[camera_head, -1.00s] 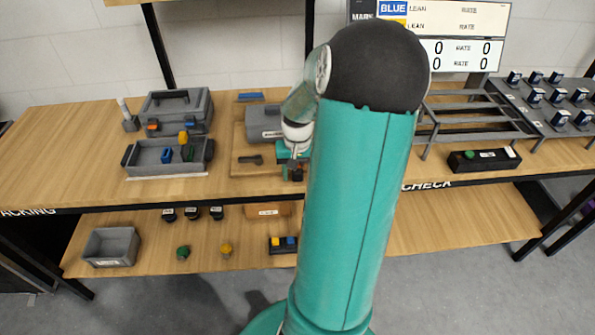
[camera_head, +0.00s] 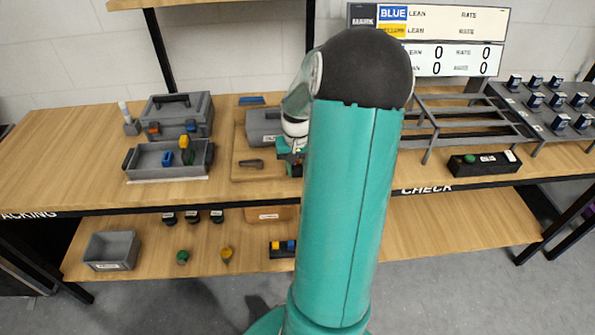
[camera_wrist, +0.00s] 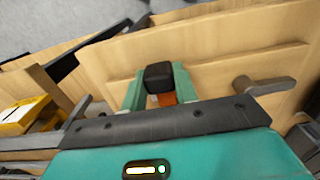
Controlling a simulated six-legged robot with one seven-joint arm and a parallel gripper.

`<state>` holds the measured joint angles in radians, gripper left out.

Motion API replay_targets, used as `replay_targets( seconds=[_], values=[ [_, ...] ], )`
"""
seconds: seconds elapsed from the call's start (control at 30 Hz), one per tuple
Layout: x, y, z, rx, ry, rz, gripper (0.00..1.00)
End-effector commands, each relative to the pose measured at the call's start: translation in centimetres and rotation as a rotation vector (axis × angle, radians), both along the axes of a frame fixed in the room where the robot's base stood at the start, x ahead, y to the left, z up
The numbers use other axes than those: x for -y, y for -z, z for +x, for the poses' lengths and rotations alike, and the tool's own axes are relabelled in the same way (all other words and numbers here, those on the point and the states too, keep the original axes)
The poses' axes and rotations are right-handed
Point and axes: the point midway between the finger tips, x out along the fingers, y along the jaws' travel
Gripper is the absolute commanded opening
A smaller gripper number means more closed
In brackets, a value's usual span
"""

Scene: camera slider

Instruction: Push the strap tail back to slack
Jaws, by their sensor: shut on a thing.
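In the wrist view the two teal fingers of my gripper (camera_wrist: 158,90) are shut on a black block (camera_wrist: 158,73), which I take to be the strap tail's end. A short orange piece (camera_wrist: 167,99), perhaps the strap, shows just below the block between the fingers. The block is over a wooden board (camera_wrist: 225,70). In the head view my gripper (camera_head: 290,158) is at the right side of the wooden board (camera_head: 238,174), partly hidden by my arm. A grey cylindrical body (camera_head: 262,122) lies on the board, and the strap cannot be made out there.
A dark grey lever (camera_head: 250,163) lies on the board near its front; it also shows right of my gripper in the wrist view (camera_wrist: 265,86). A grey tray (camera_head: 150,173) and a toolbox (camera_head: 176,112) stand left. A dark rack (camera_head: 470,125) stands right.

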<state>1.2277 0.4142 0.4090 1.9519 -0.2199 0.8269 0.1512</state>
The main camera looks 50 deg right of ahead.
Motion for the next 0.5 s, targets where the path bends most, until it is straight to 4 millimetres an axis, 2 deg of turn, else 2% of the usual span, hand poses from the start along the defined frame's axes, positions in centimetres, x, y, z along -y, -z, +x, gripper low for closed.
replay_targets(
  seconds=[0.17, 0.2, 0.3, 0.5],
  values=[
    [0.42, -0.27, 0.31, 0.012, 0.000, -0.014, 0.00],
    [0.43, -0.28, 0.34, 0.013, 0.000, -0.014, 0.35],
    [0.37, -0.23, 0.29, 0.012, 0.000, -0.012, 0.51],
    [0.27, -0.17, 0.21, 0.009, 0.000, -0.008, 0.51]
  ],
)
